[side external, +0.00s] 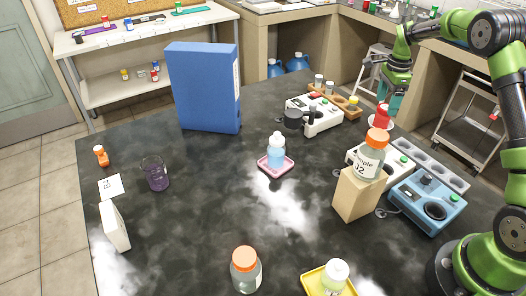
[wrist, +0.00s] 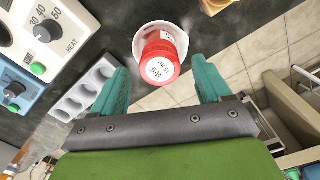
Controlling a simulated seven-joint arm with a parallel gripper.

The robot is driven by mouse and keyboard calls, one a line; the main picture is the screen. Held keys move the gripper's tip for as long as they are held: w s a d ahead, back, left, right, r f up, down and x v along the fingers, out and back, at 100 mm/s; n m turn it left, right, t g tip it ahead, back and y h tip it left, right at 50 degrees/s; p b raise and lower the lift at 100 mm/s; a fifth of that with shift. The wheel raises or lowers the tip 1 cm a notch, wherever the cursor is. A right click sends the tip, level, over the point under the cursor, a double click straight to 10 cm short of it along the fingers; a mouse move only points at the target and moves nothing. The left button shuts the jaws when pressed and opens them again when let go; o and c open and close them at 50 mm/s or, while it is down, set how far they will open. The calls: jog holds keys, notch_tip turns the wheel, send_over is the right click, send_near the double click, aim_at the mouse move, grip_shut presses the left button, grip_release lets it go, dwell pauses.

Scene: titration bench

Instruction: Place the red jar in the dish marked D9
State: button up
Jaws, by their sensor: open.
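The red jar (wrist: 160,62) has a white lid label that seems to read "W5" and sits in a round white dish (wrist: 181,32) in the wrist view. In the side view the red jar (side external: 382,112) and white dish (side external: 379,125) are at the bench's far right. My gripper (wrist: 163,78) is open, its teal fingers either side of the jar with gaps; in the side view it (side external: 388,104) is just behind the jar. A pink dish (side external: 264,166) holds a pale blue bottle; a yellow dish (side external: 314,284) holds a white-capped bottle. I cannot read D9 on any dish.
A "Sample J2" jar (side external: 369,158) stands on a tan block (side external: 354,196), beside a blue heater unit (side external: 428,198) and a grey well rack (side external: 446,174). A blue binder (side external: 203,88) stands at the back. A beaker (side external: 156,174) is left; the middle bench is mostly clear.

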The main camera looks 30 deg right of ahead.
notch_tip(320, 180, up, 7)
jog(key=s+a+r+n+t, duration=0.2)
jog(key=s+a+r+n, duration=0.25)
jog(key=a, duration=0.25)
jog(key=s+a+r+n+t, duration=0.2)
jog(key=s+a+r+n, duration=0.15)
jog(key=a+r, duration=0.35)
jog(key=s+a+f+n+t+y, duration=0.2)
jog(key=s+a+n+t, duration=0.1)
jog(key=s+a+n, duration=0.8)
jog(key=s+a, duration=0.2)
jog(key=s, duration=0.1)
jog(key=shift+s+f, duration=0.3)
jog(key=shift+f, duration=0.05)
jog(key=shift+a, duration=0.1)
